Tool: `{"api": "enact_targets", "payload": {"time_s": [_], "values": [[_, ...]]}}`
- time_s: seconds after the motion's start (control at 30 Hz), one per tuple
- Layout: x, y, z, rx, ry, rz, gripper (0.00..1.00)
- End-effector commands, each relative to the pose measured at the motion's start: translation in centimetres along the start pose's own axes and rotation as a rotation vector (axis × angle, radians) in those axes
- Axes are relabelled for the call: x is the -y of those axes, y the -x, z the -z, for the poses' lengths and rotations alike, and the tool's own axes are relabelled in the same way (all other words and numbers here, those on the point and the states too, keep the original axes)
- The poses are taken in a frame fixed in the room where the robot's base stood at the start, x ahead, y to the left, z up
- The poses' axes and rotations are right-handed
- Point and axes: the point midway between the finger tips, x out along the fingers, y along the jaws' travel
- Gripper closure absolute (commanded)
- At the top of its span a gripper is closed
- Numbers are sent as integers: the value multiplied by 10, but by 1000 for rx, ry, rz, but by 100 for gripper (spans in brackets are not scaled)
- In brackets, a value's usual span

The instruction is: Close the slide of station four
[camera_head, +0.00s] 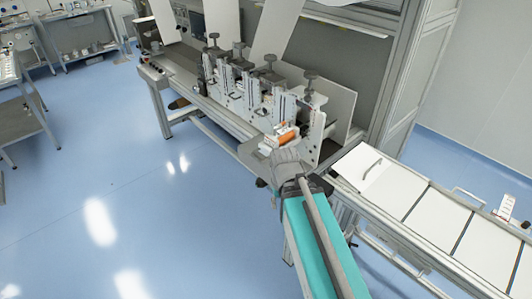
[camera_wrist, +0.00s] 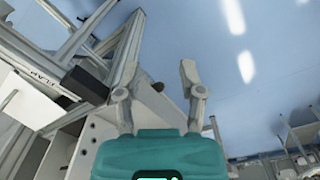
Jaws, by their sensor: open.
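A row of stations with white upright plates and dark top knobs runs along the converter. The nearest station (camera_head: 314,122) at the right end of the row appears to be station four; no label can be read in the head view. A small white block with an orange part (camera_head: 287,128) shows low at its front. My gripper (camera_head: 282,145) is close to this block, and my wrist hides part of the area. In the wrist view my gripper (camera_wrist: 161,45) has its fingers apart with nothing between them. I cannot tell the slide's position.
Other stations (camera_head: 238,85) stand close together behind the nearest one. White web sheets (camera_head: 278,30) rise above them. A bench with white panels (camera_head: 415,210) lies to the right. Blue floor (camera_head: 100,170) is open at the left.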

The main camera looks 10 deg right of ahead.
Motion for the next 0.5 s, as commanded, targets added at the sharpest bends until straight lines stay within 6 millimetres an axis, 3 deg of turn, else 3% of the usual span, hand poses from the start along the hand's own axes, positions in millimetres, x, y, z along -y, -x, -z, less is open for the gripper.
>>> {"api": "enact_targets", "payload": {"time_s": [0.03,0.27,0.5], "values": [[0,0,0,0,0,0,57],[1,2,7,-4,62,-22,99],[5,9,34,-11,318,-122,100]]}}
